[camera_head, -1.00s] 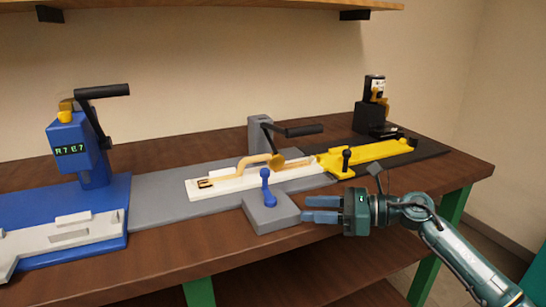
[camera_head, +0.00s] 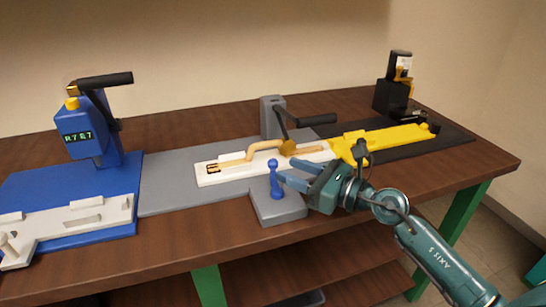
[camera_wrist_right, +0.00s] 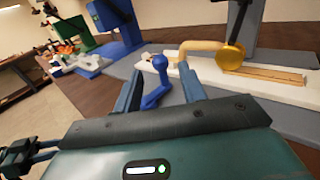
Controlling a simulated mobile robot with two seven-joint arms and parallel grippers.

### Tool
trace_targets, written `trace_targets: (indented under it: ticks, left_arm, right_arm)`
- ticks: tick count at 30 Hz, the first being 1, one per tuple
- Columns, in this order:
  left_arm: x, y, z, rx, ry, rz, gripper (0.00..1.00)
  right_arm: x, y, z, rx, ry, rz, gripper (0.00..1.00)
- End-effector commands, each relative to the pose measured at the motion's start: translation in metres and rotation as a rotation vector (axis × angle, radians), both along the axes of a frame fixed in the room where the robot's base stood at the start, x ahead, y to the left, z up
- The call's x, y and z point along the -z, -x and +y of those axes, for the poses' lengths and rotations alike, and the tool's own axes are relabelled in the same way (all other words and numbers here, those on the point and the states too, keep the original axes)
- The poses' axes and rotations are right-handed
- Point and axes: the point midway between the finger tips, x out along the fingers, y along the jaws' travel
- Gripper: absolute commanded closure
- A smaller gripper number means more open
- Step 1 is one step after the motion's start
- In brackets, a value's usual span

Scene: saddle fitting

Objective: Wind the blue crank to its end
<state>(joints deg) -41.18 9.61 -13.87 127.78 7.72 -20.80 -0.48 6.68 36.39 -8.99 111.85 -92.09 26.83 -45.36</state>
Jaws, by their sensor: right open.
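The blue crank (camera_head: 275,180) stands upright with a ball knob on top, on a grey block (camera_head: 290,211) at the front of the grey fixture. In the right wrist view the crank (camera_wrist_right: 157,82) shows between my two fingers, its ball near the level of the fingertips. My right gripper (camera_head: 280,175) is open, its blue-grey fingers reaching left to the crank from the right; in the wrist view the gripper (camera_wrist_right: 162,80) holds nothing. I cannot tell whether a finger touches the crank. My left gripper is not in view.
A white rail with a tan handle (camera_head: 262,149) lies behind the crank, with a grey lever post (camera_head: 272,116) beyond it. A blue machine (camera_head: 92,130) stands left on a blue base. A yellow fixture (camera_head: 395,141) on a black mat lies right. The brown table front is clear.

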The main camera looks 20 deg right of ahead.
Motion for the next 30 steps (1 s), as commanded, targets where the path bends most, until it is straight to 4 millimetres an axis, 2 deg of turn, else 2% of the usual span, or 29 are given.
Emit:
trace_targets:
  ticks: [3, 9, 21, 30]
  left_arm:
    - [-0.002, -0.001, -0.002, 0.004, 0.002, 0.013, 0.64]
    - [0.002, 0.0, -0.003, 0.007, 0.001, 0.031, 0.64]
    - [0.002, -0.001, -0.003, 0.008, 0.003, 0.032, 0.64]
    - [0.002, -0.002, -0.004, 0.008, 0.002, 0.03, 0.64]
  right_arm:
    - [-0.003, -0.018, 0.016, -0.001, -0.004, 0.0, 0.59]
    - [0.0, -0.037, 0.032, -0.001, -0.002, 0.001, 0.59]
    - [0.001, -0.042, 0.037, -0.001, 0.001, 0.002, 0.59]
    - [0.001, -0.042, 0.037, -0.001, 0.001, 0.002, 0.83]
